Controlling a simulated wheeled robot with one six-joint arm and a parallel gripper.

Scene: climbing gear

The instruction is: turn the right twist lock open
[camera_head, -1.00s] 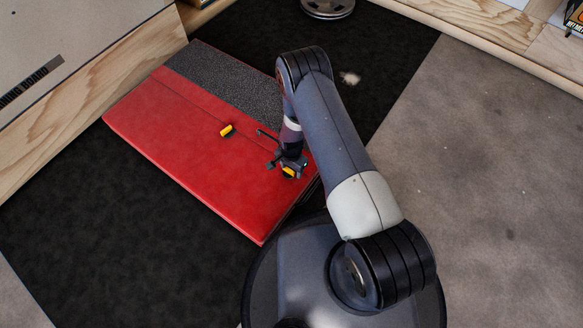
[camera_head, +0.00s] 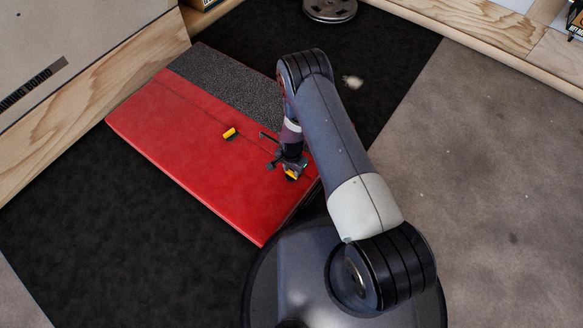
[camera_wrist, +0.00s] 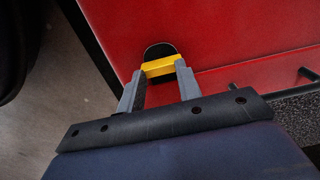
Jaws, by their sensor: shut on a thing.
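The right twist lock (camera_head: 291,175) is a small yellow knob on a dark oval base, near the right edge of a red mat (camera_head: 180,150). In the wrist view the lock's yellow bar (camera_wrist: 163,67) lies across its base, slightly slanted. My gripper (camera_head: 289,169) is at this lock, its two grey fingers (camera_wrist: 160,84) shut on the ends of the yellow bar. The left twist lock (camera_head: 230,134), also yellow and black, sits apart on the mat and is untouched.
A grey textured strip (camera_head: 230,78) runs along the mat's far side. Dark handle-like bars (camera_wrist: 308,74) stand beside my gripper. A wooden-edged panel (camera_head: 110,105) borders the left. A round metal plate (camera_head: 330,8) lies at the back.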

